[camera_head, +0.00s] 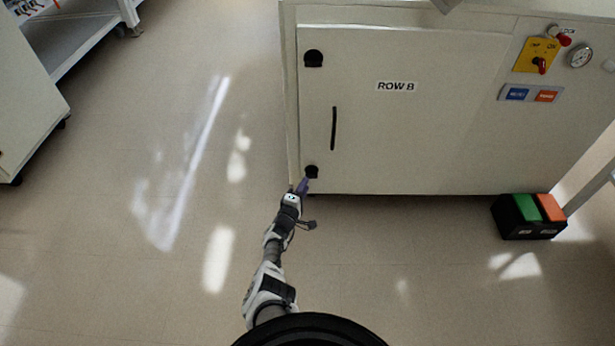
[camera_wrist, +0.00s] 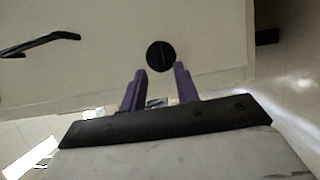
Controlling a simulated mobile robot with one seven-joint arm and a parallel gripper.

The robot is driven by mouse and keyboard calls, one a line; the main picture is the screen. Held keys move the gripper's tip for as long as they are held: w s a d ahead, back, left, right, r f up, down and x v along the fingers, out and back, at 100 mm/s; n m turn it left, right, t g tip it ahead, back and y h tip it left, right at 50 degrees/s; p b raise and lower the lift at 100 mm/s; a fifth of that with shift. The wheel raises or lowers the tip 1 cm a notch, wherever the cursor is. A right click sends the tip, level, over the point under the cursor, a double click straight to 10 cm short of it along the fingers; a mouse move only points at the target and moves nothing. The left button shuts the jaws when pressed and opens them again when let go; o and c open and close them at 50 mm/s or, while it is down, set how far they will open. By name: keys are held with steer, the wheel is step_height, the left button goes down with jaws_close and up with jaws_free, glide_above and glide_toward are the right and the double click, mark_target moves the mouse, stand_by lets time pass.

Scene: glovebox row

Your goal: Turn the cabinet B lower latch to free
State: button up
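The cabinet marked "ROW B" (camera_head: 430,130) fills the right half of the head view. Its lower latch (camera_head: 311,172) is a small black round knob at the lower left corner of the door. My gripper (camera_head: 306,182) is right at this latch in the head view. In the wrist view the lower latch (camera_wrist: 160,56) is a black disc just beyond my gripper (camera_wrist: 159,72). The two purple fingers are spread apart, with nothing between them. A gap seems to remain between the fingertips and the disc. The latch's exact turn is hard to read.
The upper latch (camera_head: 313,58) and a black door handle (camera_head: 333,128) are on the same door. A yellow switch plate (camera_head: 537,54) and gauge (camera_head: 579,56) are at the upper right. A green and orange pedal box (camera_head: 529,216) is on the floor. Floor left of the cabinet is clear.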

steer(key=p+v, duration=0.5)
steer(key=v, duration=0.4)
steer(key=shift+s, duration=0.25)
